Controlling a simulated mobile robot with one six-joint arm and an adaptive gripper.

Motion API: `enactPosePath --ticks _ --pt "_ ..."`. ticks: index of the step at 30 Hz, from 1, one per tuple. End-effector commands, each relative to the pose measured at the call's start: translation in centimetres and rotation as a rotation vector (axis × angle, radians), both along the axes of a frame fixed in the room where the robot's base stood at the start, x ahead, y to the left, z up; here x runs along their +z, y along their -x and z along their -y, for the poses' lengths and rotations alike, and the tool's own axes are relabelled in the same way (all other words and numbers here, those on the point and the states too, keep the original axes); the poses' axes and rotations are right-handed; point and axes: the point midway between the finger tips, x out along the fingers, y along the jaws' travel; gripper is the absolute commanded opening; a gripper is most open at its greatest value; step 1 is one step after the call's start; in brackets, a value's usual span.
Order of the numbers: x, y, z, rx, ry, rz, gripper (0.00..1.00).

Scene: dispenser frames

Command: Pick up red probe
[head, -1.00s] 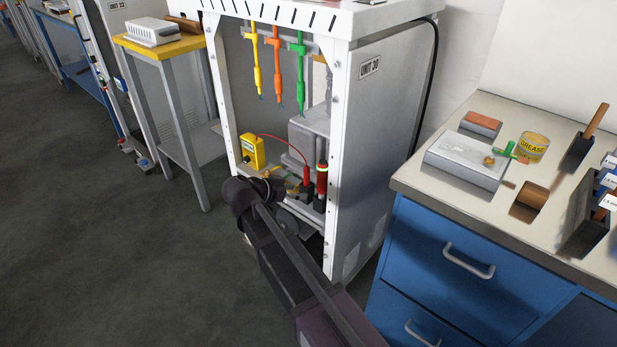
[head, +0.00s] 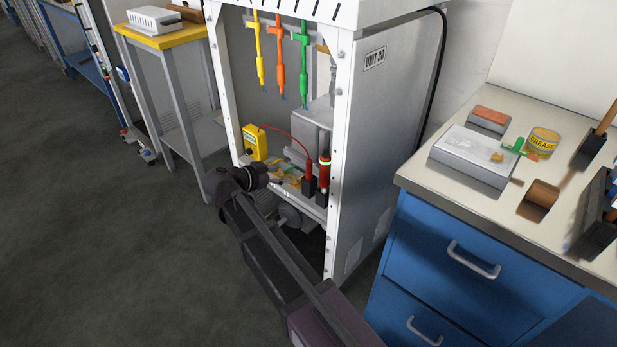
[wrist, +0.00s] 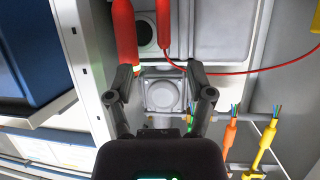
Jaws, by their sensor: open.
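The red probe (head: 309,171) stands upright in a black holder inside the white cabinet, with a thin red cable running from its top to a yellow box (head: 255,143). In the wrist view the red probe (wrist: 164,24) and its cable show at the top, beyond my fingers. My gripper (head: 272,180) is left of the probe in the head view, apart from it. In the wrist view my gripper (wrist: 162,78) is open and empty, with a grey square fitting visible between its fingers.
A thicker red cylinder (head: 324,178) with a green band stands right beside the probe. Yellow (head: 258,55), orange (head: 279,58) and green (head: 304,60) tools hang above. The cabinet's front post (head: 338,170) stands close on the right. A blue-drawer bench (head: 470,240) is farther right.

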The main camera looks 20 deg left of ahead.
Motion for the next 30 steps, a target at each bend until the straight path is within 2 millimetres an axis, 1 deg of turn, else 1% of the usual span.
enactPosePath --ticks 1,6,13,18,30 --pt "-0.5 -0.6 0.3 -0.002 0.0 0.0 0.69" --pt "-1.6 -2.6 1.5 -0.002 0.0 0.0 0.69" --pt "-2.6 -5.0 2.8 -0.001 0.0 0.0 0.69" --pt "-2.8 -5.7 3.2 0.002 0.0 0.0 0.69" --pt "-2.8 -5.8 3.2 0.002 0.0 0.0 0.69"
